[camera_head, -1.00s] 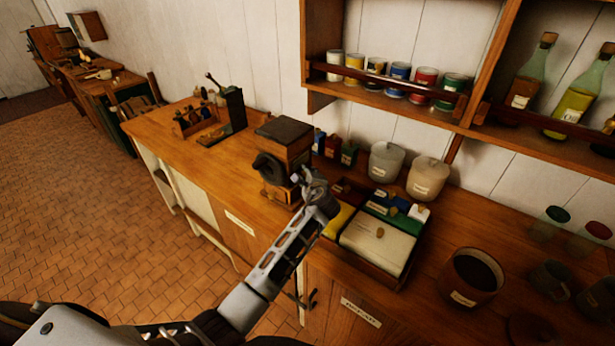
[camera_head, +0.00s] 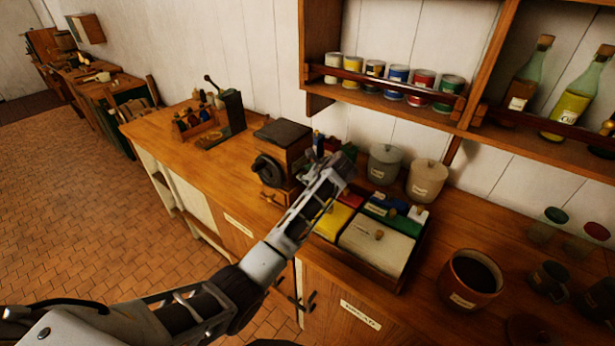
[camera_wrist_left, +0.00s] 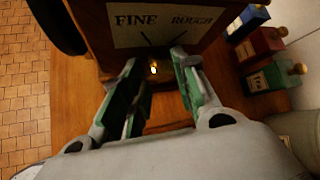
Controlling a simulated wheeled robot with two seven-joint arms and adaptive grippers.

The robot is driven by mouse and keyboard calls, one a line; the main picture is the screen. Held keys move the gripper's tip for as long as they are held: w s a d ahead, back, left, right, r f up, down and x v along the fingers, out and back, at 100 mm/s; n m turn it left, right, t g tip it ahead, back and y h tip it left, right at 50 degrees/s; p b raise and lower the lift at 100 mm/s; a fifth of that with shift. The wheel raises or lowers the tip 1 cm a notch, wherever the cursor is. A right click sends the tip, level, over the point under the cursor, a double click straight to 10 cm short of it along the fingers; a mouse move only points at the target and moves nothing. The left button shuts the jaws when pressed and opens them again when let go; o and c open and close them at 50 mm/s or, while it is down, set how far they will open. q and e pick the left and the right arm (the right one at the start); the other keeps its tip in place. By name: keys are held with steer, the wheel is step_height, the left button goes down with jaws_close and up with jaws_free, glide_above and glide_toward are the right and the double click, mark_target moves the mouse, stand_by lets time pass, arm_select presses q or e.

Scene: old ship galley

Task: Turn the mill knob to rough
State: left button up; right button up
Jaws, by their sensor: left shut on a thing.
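The mill (camera_head: 283,133) is a dark-topped wooden box on the counter, with a black hand wheel (camera_head: 268,170) on its near left side. In the left wrist view its pale plate (camera_wrist_left: 168,22) reads FINE on the left and ROUGH on the right, with a dark line under each word. A small brass knob (camera_wrist_left: 153,68) sits below the plate. The knob's pointing direction is unclear. My right gripper is not in view.
Small blue, red and green boxes (camera_wrist_left: 267,44) stand close to the right of the fingers. A tray with a cream lid (camera_head: 377,246) and two lidded pots (camera_head: 385,163) stand to the right. A shelf (camera_head: 390,90) hangs above.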

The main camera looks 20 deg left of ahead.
arm_select(q)
steer(key=shift+w+d+m+g+y, duration=0.15)
steer(key=shift+m+g, duration=0.2)
steer(key=shift+g, duration=0.35)
steer(key=shift+w+a+m+g+y, duration=0.15)
steer(key=shift+m+g, duration=0.2)
steer(key=shift+g, duration=0.35)
steer(key=shift+d, duration=0.1)
steer(key=o, duration=1)
steer(key=shift+r, duration=0.1)
steer(key=shift+v, duration=5.95)
steer(key=shift+w+d, duration=0.1)
steer(key=shift+d, duration=0.05)
